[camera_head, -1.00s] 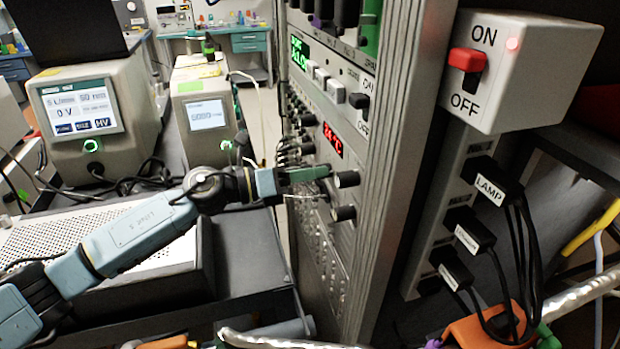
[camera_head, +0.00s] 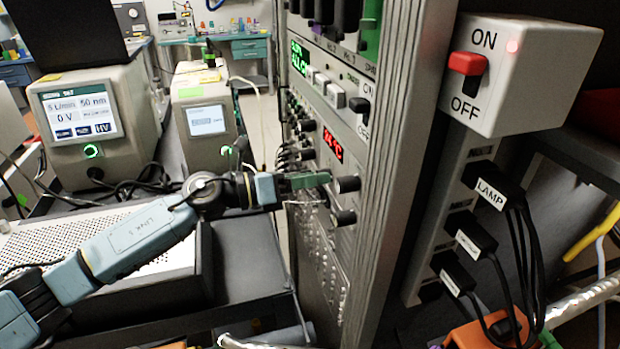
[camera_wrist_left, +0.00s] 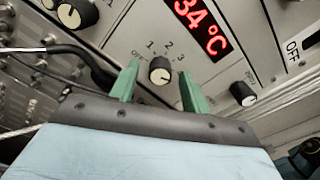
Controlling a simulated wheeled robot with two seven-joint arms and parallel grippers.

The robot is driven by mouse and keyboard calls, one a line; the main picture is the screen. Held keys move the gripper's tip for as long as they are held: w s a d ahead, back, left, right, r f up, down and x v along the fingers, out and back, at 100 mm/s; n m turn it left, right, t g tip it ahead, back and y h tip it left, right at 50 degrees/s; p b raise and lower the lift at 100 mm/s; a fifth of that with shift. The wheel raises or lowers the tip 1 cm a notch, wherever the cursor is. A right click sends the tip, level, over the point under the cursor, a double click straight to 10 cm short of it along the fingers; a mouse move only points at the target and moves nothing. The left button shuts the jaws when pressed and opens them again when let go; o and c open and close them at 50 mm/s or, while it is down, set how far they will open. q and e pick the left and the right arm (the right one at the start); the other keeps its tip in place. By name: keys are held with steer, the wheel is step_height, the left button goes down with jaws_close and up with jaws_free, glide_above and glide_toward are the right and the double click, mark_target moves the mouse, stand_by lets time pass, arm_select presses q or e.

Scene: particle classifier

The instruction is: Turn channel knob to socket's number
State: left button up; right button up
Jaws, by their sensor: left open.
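The channel knob (camera_wrist_left: 160,70) is a black knob with a pale face, on a grey panel with the marks OFF, 1, 2 and 3 around it. The small size hides which mark it points to. My left gripper (camera_wrist_left: 159,69) is open, its green fingers on either side of the knob; I cannot tell if they touch it. In the head view my left gripper (camera_head: 318,180) is at the rack's front and hides part of the panel. At the right, a socket strip (camera_head: 425,225) holds several black plugs; the top plug (camera_head: 490,190) reads LAMP. The other labels are unreadable.
A red temperature display (camera_head: 332,143) is above the gripper. Another black knob (camera_wrist_left: 243,93) is to the right in the wrist view. Dark cables (camera_wrist_left: 75,55) run close on the left. A red ON/OFF switch (camera_head: 467,64) tops the strip; its lamp is lit.

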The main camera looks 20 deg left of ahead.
arm_select(q)
steer(key=b+v, duration=0.2)
steer(key=v, duration=1.1)
steer(key=shift+s, duration=0.2)
arm_select(e)
steer(key=d+f, duration=0.2)
steer(key=shift+d+f, duration=0.2)
steer(key=shift+d, duration=0.2)
arm_select(q)
steer(key=shift+a+r, duration=0.1)
steer(key=shift+a, duration=0.05)
arm_select(e)
steer(key=shift+w+a, duration=0.15)
